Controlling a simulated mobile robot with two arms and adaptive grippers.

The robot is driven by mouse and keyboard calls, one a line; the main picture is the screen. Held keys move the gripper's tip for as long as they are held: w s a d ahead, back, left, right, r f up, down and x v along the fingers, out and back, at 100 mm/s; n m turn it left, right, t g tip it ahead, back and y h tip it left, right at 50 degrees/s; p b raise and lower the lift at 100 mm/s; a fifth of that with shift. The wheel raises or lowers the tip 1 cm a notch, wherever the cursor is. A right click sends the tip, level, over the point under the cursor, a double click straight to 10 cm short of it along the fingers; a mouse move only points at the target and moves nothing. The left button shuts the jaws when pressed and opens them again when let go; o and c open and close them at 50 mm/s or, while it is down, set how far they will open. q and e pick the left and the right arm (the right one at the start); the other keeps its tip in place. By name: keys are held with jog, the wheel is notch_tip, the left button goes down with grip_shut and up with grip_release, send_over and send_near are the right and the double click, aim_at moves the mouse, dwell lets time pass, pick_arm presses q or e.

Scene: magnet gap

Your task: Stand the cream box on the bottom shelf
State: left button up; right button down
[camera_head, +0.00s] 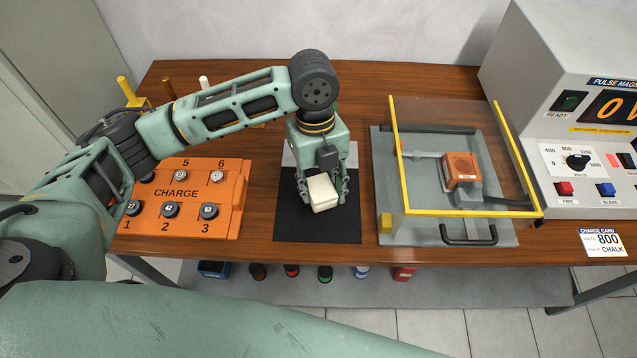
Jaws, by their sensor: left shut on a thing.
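My left gripper (322,188) points down over the black mat in the middle of the table. It is shut on the cream box (322,192), a small pale block at its fingertips. I cannot tell whether the box touches the mat. The bottom shelf (455,284) is a grey board below the table, seen past the table's front edge. My right gripper is not in view.
An orange charge block (192,192) stands left of the black mat (292,228). A yellow-edged clear guard (460,213) stands on a grey base at right, beside the pulse magnet console (578,146). Several small items, including a red one (403,273), stand along the shelf under the table edge.

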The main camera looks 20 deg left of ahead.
pick_arm(q)
jog(key=s+d+r, duration=0.5)
jog(key=s+r, duration=0.1)
jog(key=s, duration=0.2)
jog(key=w+a+r+n+t, duration=0.1)
jog(key=a+n, duration=0.3)
jog(key=n, duration=0.5)
jog(key=w+a+r+n+t, duration=0.1)
jog(key=w+a+r+n, duration=0.1)
jog(key=n, duration=0.7)
jog(key=w+a+r+n+t+y, duration=0.1)
jog(key=a+n, duration=0.4)
jog(key=n, duration=0.5)
notch_tip(320, 180, up, 2)
jog(key=shift+w+a+r, duration=0.2)
jog(key=shift+w+a, duration=0.1)
jog(key=shift+w, duration=0.35)
